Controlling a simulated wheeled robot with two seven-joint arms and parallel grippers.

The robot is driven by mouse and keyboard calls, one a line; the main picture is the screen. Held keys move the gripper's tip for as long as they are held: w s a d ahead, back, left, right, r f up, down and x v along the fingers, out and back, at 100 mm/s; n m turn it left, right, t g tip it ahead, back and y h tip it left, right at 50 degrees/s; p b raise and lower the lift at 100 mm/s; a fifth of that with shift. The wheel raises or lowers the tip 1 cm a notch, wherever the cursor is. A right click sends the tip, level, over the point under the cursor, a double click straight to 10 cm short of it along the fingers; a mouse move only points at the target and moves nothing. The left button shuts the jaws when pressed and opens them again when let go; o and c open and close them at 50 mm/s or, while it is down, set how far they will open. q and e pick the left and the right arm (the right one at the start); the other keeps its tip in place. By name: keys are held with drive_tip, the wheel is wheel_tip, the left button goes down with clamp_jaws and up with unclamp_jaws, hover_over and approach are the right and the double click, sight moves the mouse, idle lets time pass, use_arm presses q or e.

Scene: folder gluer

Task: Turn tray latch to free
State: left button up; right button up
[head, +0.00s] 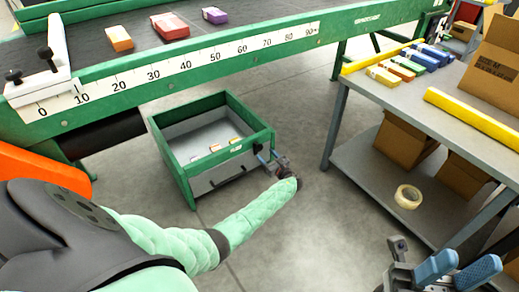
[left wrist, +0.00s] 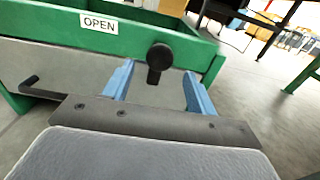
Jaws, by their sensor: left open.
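The green tray (head: 250,113) stands on the floor under the conveyor, with small parcels inside. In the left wrist view its green rim (left wrist: 40,20) carries a white OPEN label (left wrist: 99,24). The latch is a black knob (left wrist: 158,62) on a short stem at the tray's front, right of the label. My left gripper (head: 262,154) is at the tray's front right corner. In the left wrist view, its blue fingers (left wrist: 157,80) stand apart on either side of the knob; contact cannot be told. My right gripper (head: 468,262) is open and empty at the bottom right.
A black handle (left wrist: 42,92) sticks out from the tray's grey front, left of the gripper. The green conveyor (head: 185,70) with a ruler runs above. A grey table (head: 405,107) with cartons below stands right. Floor between tray and table is clear.

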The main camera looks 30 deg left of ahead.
sight(260, 149)
use_arm(q)
drive_tip(key=b+x, duration=0.1)
drive_tip(key=x, duration=0.5)
drive_tip(key=shift+w+a, duration=0.1)
drive_tip(key=shift+a, duration=0.15)
clamp_jaws()
